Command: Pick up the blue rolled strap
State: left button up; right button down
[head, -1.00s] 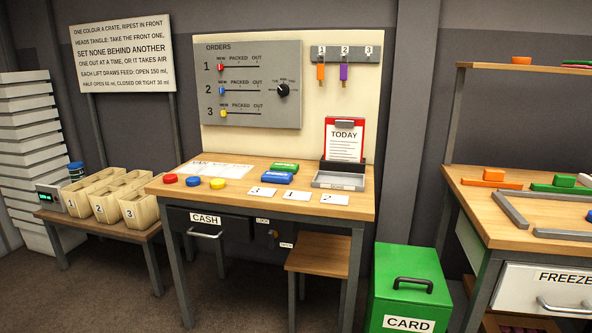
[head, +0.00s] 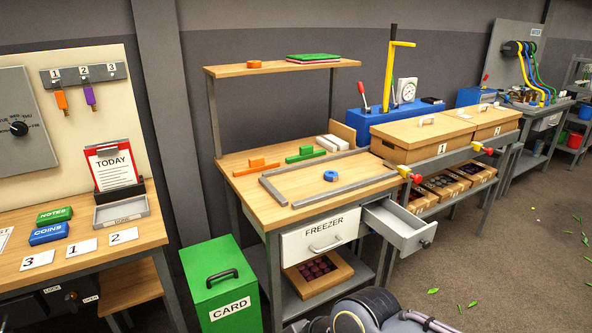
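The blue rolled strap (head: 331,176) is a small blue ring-like roll. It lies on the wooden top of the middle bench (head: 290,193), inside the area framed by grey metal bars. Nothing covers it. Neither of my grippers shows in the head view. Part of my own arm shows at the bottom edge, well in front of and below the bench top; its gripper is out of view.
Orange pieces (head: 257,167) and green pieces (head: 305,154) lie left of and behind the strap. A drawer (head: 401,232) stands open at the bench's right front. A green CARD bin (head: 213,287) stands at the left front. A shelf (head: 283,67) runs above the bench's back.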

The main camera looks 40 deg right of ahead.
aim_at(329, 176)
jog(key=z, duration=1.7)
jog(key=i+l+u, duration=0.1)
jog(key=u, duration=0.75)
jog(key=i+l+u, duration=0.3)
jog(key=l, duration=0.25)
jog(key=i+l+u, duration=0.35)
jog(key=l, duration=0.3)
jog(key=i+l+u, duration=0.15)
jog(key=l, duration=0.2)
jog(key=i+l, duration=0.1)
jog(key=l, duration=0.3)
jog(key=i+l, duration=0.15)
jog(key=l, duration=0.25)
jog(key=i+l, duration=0.1)
jog(key=l, duration=0.3)
jog(key=i+u, duration=0.05)
